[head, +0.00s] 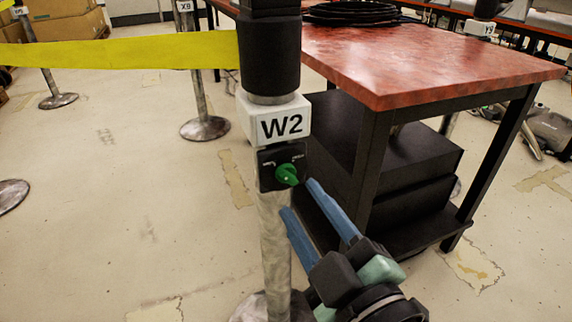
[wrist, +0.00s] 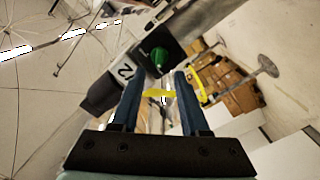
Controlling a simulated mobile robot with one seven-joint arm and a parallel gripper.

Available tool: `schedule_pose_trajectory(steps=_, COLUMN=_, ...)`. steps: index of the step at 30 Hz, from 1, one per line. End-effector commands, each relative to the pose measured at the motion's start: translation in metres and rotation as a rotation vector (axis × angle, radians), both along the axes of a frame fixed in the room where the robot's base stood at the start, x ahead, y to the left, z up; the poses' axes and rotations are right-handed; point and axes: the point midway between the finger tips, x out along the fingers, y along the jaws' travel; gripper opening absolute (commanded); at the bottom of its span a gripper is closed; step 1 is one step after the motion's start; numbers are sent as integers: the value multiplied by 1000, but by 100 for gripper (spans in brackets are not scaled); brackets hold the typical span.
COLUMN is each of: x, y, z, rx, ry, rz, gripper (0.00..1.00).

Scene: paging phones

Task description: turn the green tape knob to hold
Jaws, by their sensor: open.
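The green tape knob (head: 286,174) sits on a small black plate (head: 281,160) on the post marked W2, below the white label block (head: 274,122). The plate has small lettering on both sides of the knob, too small to read surely. My gripper (head: 298,196) is open and empty, its two blue fingers pointing up at the knob from the lower right. In the wrist view the knob (wrist: 159,57) lies beyond the fingertips, roughly between them and a little toward the left one. The fingers look apart from the knob.
A red-topped table (head: 430,50) with black legs and shelf stands close right of the post. Yellow tape (head: 120,52) runs left from the post head. Other posts (head: 200,100) stand at the back left. The floor on the left is mostly clear.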

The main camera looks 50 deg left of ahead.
Motion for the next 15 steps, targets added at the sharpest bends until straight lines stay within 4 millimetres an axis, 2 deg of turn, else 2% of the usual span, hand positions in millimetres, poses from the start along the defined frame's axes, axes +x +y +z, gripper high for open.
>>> schedule_pose_trajectory(steps=1, x=4, y=12, z=-2, rx=1, ry=-1, rz=6, gripper=45)
schedule_pose_trajectory(steps=6, x=16, y=40, z=-2, rx=1, ry=-1, rz=3, gripper=45)
schedule_pose_trajectory(steps=10, x=22, y=54, z=-1, rx=2, ry=0, rz=1, gripper=45)
schedule_pose_trajectory(steps=15, x=26, y=62, z=0, rx=2, ry=0, rz=-1, gripper=45)
